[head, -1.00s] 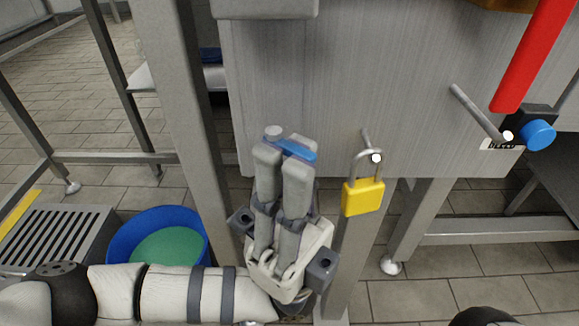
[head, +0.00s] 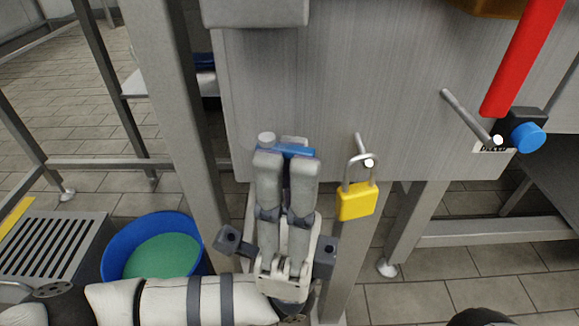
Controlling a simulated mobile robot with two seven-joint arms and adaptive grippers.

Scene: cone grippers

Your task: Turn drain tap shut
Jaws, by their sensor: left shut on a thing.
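The drain tap shows as a blue lever handle (head: 299,151) with a round grey end (head: 266,139), low in front of the grey metal cabinet (head: 330,90). The handle lies nearly level across the picture. My left gripper (head: 287,165) points up from below, its two fingers shut on the handle. The fingers hide the handle's middle and most of the tap body. My right gripper is not in view.
A yellow padlock (head: 357,201) hangs from a pin just right of my left gripper. A red lever (head: 523,60) and blue knob (head: 527,137) are at the right. A blue tub (head: 113,262) with green inside stands on the floor, left.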

